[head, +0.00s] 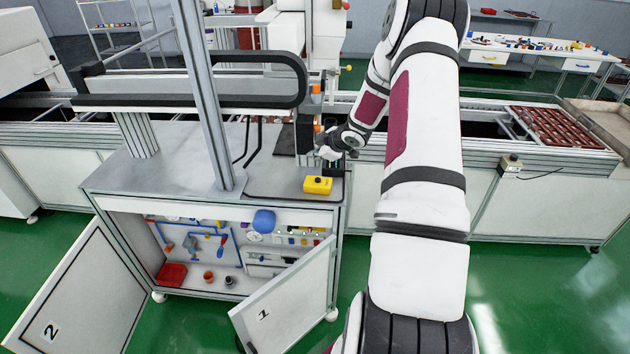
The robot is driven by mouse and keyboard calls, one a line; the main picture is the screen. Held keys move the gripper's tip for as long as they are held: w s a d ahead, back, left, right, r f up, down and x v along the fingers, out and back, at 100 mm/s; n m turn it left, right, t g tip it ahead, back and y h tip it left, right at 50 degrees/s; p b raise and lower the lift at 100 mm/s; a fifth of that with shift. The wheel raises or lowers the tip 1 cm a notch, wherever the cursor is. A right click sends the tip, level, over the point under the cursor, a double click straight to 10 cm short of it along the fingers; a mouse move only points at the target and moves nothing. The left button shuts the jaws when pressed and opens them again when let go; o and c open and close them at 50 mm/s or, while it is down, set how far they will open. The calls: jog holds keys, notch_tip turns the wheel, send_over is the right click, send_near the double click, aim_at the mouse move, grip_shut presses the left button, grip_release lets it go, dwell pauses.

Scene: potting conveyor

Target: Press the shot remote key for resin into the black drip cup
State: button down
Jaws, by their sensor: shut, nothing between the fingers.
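A yellow box (318,186) with a small dark button on top sits at the front right corner of the grey bench (160,183). It looks like the shot remote. My gripper (328,154) is small in the view, just behind and above the yellow box, near the dispensing column. It looks shut, and I see nothing held in it. The gripper appears apart from the yellow box. I cannot make out a black drip cup on the bench; the area around the gripper is dark and partly covered by my wrist.
A metal post (203,100) stands on the bench left of the box. Cabinet doors (285,300) hang open below, with tools inside. A conveyor (480,150) runs behind, with a brown tray (556,127) at right. A grey button box (511,162) is on the conveyor's edge.

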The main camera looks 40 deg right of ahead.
jog(key=b, duration=0.3)
send_over(317, 181)
jog(key=f, duration=0.4)
jog(key=shift+w+f, duration=0.25)
jog(key=shift+w, duration=0.05)
jog(key=shift+s+f, duration=0.1)
jog(key=shift+f, duration=0.95)
jog(key=shift+f, duration=0.4)
jog(key=shift+f+b, duration=0.35)
jog(key=shift+f, duration=0.1)
dwell(0.7)
dwell(0.3)
jog(key=shift+r+p, duration=0.7)
jog(key=shift+r, duration=0.2)
jog(key=shift+r, duration=0.1)
